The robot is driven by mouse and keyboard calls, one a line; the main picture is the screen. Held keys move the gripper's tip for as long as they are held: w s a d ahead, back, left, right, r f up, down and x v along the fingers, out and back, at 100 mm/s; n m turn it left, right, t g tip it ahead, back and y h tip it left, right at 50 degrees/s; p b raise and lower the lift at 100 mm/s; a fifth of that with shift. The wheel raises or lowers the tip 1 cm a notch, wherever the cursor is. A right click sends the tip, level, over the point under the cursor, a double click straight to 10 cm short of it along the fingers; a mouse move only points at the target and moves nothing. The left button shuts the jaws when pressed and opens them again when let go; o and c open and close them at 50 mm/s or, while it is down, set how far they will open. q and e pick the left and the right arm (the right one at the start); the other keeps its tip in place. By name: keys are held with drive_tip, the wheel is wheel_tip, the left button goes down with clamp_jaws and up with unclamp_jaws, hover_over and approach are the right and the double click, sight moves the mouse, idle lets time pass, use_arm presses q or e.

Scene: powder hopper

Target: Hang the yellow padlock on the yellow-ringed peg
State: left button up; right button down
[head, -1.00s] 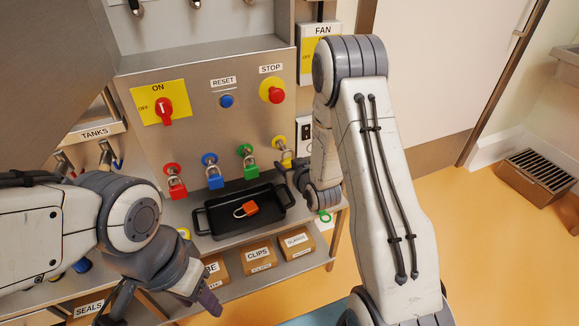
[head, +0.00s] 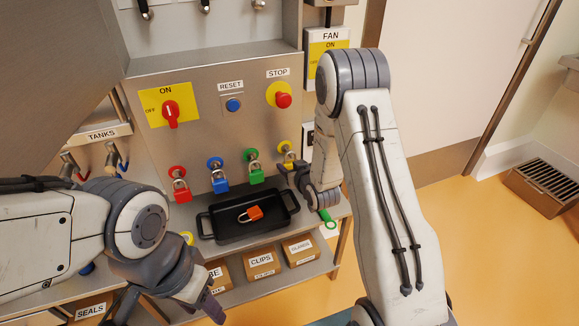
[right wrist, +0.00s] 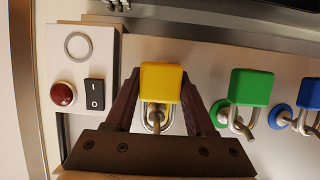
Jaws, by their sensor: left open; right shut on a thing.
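The yellow padlock (head: 289,165) is at the yellow-ringed peg (head: 284,147), the rightmost peg on the steel panel. In the right wrist view the yellow padlock (right wrist: 160,82) fills the space between the fingers of my right gripper (right wrist: 160,100), which is shut on it. Its metal shackle overlaps the peg tip there; I cannot tell how far it is seated. In the head view my right gripper (head: 300,172) is partly hidden by its wrist. My left gripper (head: 211,303) is open and empty, low in front of the shelf.
Red (head: 182,191), blue (head: 219,181) and green (head: 255,172) padlocks hang on pegs to the left. A black tray (head: 248,232) holding an orange padlock (head: 252,213) lies below. A switch box with a red button (right wrist: 62,94) is close beside my right gripper.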

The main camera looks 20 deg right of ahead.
drive_tip(key=shift+c, duration=0.9)
unclamp_jaws()
drive_tip(key=p+v, duration=0.5)
drive_tip(key=v, duration=0.5)
drive_tip(key=shift+s+r, duration=0.2)
